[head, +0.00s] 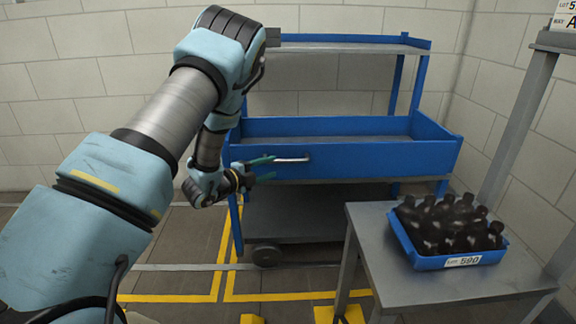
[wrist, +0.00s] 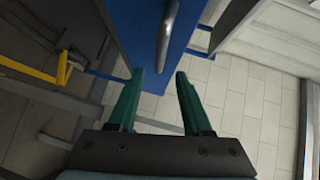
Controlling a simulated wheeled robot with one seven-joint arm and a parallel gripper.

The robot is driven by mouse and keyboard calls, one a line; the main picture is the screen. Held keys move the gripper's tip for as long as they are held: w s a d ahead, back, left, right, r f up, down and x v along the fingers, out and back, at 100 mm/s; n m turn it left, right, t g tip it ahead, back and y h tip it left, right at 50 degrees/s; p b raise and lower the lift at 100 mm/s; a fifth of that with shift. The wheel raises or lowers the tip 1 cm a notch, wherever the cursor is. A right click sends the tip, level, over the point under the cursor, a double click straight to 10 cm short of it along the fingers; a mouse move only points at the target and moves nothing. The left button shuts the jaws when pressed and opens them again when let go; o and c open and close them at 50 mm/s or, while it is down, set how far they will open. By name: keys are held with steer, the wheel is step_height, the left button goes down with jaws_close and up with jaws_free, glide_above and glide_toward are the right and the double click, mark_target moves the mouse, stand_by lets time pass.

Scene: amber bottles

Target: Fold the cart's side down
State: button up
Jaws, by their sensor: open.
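The blue cart (head: 330,130) stands against the back wall, with a top shelf, a walled middle tray and a grey lower shelf. Its front side (head: 370,160) is a blue panel standing upright. A silver bar handle (head: 292,159) sits on that panel towards its left end. My gripper (head: 268,168) is in front of the panel, just left of the handle, with its green fingers apart and nothing between them. In the wrist view the handle (wrist: 168,42) lies ahead of the open fingers (wrist: 158,100), apart from them.
A grey table (head: 385,262) stands at the front right. On it is a blue tray (head: 428,262) of dark bottles (head: 448,222), labelled 590. A grey post (head: 515,125) rises behind the table. Yellow lines mark the floor, which is open left of the table.

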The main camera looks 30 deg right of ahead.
mark_target(285, 162)
steer(key=x, duration=0.9)
jaws_close()
stand_by(1.3)
